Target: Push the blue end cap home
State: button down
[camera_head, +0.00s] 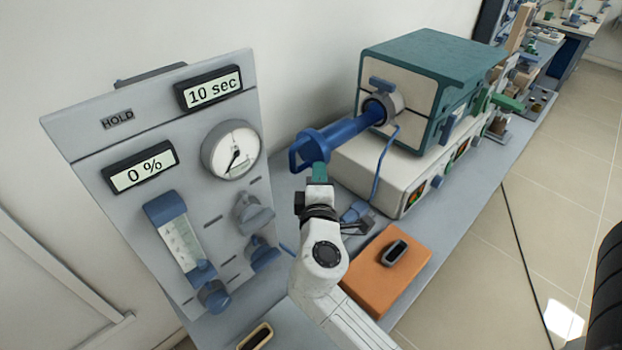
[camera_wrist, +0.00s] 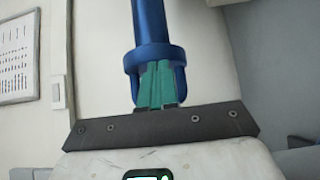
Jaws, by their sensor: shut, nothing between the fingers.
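The blue end cap (camera_head: 345,133) is a long blue plug with a looped handle at its near end. Its far end reaches into the grey round port of the teal-topped furnace (camera_head: 405,85), and a long blue length stands outside the port. My gripper (camera_head: 319,170) is at the handle end, with its teal fingers shut and empty. In the wrist view the blue end cap (camera_wrist: 150,28) runs away upward, and my gripper (camera_wrist: 157,68) has its fingertips at the handle, between its two side arms. I cannot tell whether they touch it.
A grey panel (camera_head: 85,135) with a dial and displays reading "10 sec" and "0 %" stands at left. An orange block (camera_head: 390,285) with a dark oval piece lies right of my arm. A white control unit (camera_head: 375,175) supports the furnace. Floor is open at right.

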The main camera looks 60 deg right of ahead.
jog(key=s+d+p, duration=0.1)
jog(key=d, duration=0.6)
jog(key=s+d+p, duration=0.1)
jog(key=s+d, duration=0.1)
jog(key=d, duration=0.5)
jog(key=s+d+p, duration=0.1)
jog(key=s+d, duration=0.1)
jog(key=d, duration=0.5)
jog(key=shift+d+r+p, duration=0.1)
jog(key=shift+p, duration=0.3)
jog(key=shift+s, duration=0.15)
